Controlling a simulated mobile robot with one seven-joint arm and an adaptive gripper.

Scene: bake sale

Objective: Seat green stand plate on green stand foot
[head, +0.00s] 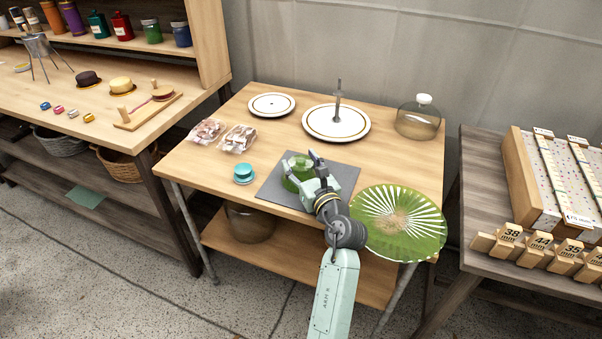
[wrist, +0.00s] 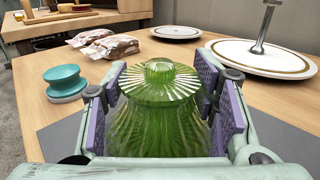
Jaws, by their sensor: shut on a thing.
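The green stand foot (head: 297,177) is ribbed green glass with a flared body and a narrow neck. It stands upright at the grey mat (head: 346,174). My gripper (head: 313,172) is shut around it; in the wrist view the foot (wrist: 165,120) sits between the purple finger pads, its fluted top facing up with nothing on it. The green stand plate (head: 400,238), a wide round glass plate with pale radial rays, lies at the table's front right corner, right of my gripper, and seems to reach past the table edge. My arm hides part of the mat.
A teal spool-shaped piece (head: 243,174) stands left of the mat. Wrapped packets (head: 238,138) lie behind it. A small white plate (head: 272,105), a larger white plate with a metal post (head: 318,126) and a glass dome (head: 417,124) stand along the back.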

